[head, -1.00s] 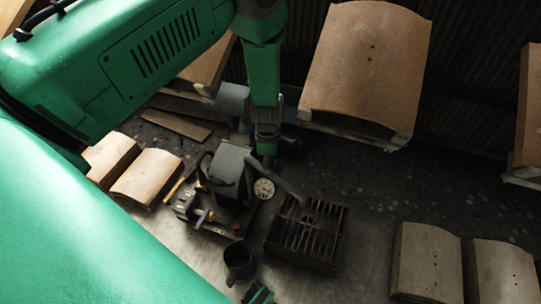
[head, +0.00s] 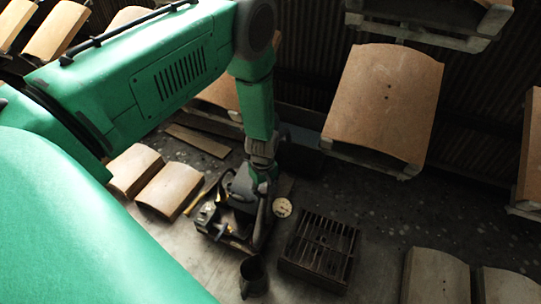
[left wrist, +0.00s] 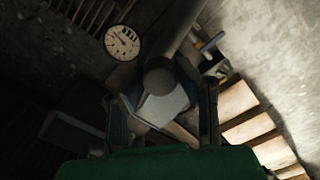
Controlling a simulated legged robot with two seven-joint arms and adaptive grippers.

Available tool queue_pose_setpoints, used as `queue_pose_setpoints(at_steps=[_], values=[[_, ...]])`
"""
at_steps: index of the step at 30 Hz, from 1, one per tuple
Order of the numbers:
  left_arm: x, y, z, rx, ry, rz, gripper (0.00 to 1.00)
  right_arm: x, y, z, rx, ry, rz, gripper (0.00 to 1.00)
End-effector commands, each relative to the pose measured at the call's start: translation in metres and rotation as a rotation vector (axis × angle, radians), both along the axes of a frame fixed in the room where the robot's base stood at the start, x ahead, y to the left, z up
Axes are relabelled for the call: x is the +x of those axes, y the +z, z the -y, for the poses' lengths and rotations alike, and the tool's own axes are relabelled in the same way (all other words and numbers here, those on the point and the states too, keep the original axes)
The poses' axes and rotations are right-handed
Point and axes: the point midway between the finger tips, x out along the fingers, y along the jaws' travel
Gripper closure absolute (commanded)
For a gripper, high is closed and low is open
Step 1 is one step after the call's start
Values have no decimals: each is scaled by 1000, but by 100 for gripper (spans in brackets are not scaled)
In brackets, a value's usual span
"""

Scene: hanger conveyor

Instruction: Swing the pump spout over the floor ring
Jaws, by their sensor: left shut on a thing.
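The pump (head: 232,205) is a dark unit on a low base on the floor, left of the slatted grate. Its grey pipe-like spout (head: 262,218) now points toward the bottom of the head view, near a dark can (head: 253,275). My left gripper (head: 262,172) reaches down from above and is shut at the top of the spout. In the left wrist view my left gripper (left wrist: 162,98) has a grey block with a round cap between its fingers, and the spout (left wrist: 178,25) runs up from there. I cannot make out the floor ring. My right gripper is not in view.
A round white gauge (head: 282,207) stands just right of the pump. The dark slatted grate (head: 318,250) lies right of it. Curved tan tiles (head: 168,188) sit at left, and others (head: 437,280) at bottom right. A hanging tile (head: 383,105) is right of my arm.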

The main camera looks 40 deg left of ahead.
Motion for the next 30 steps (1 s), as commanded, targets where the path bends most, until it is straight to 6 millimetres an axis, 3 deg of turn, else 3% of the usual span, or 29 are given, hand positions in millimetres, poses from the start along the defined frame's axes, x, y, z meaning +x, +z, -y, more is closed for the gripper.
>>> queue_pose_setpoints(at_steps=[9, 25, 26, 27, 30], values=[[-2, 0, -12, 5, -112, 7, 100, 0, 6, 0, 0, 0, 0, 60], [-1, 1, -13, 5, -135, 11, 100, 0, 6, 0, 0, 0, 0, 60], [0, 1, -13, 5, -135, 12, 66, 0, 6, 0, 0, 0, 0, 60], [-1, 1, -13, 5, -135, 11, 52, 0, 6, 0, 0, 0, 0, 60], [-2, 1, -12, 3, -135, 10, 52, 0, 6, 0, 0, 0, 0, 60]])
